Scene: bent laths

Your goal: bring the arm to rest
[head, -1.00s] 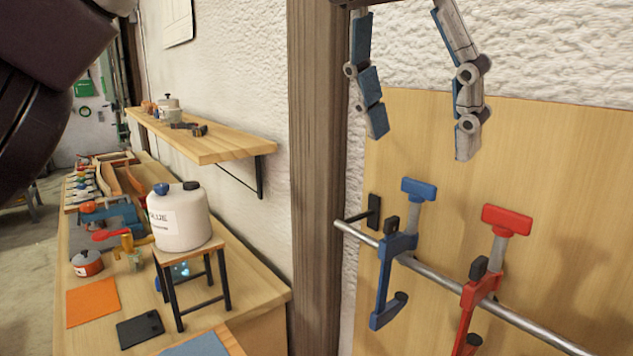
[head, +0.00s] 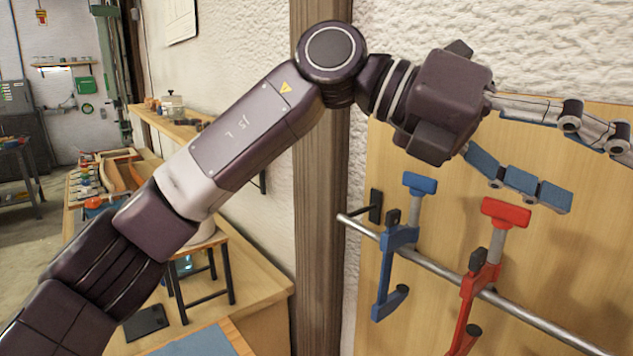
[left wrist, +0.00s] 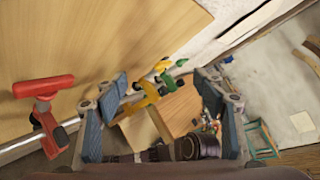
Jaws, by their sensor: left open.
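My left arm (head: 235,140) crosses the head view from the lower left to the upper right, in front of the bench and the wooden post. My left gripper (head: 597,178) is at the right, in front of the wooden panel and above the clamps. Its two jointed fingers point right and are spread apart, with nothing between them. In the left wrist view the open gripper (left wrist: 162,95) shows a finger on each side, and yellow and green clamps (left wrist: 150,90) lie beyond them. My right gripper is not in view.
A blue clamp (head: 398,240) and a red clamp (head: 490,262) hang on a metal rail (head: 435,265) on the panel, below my gripper. The wooden post (head: 318,230) stands behind my arm. My arm hides most of the white glue jug on its small stand and part of the shelf.

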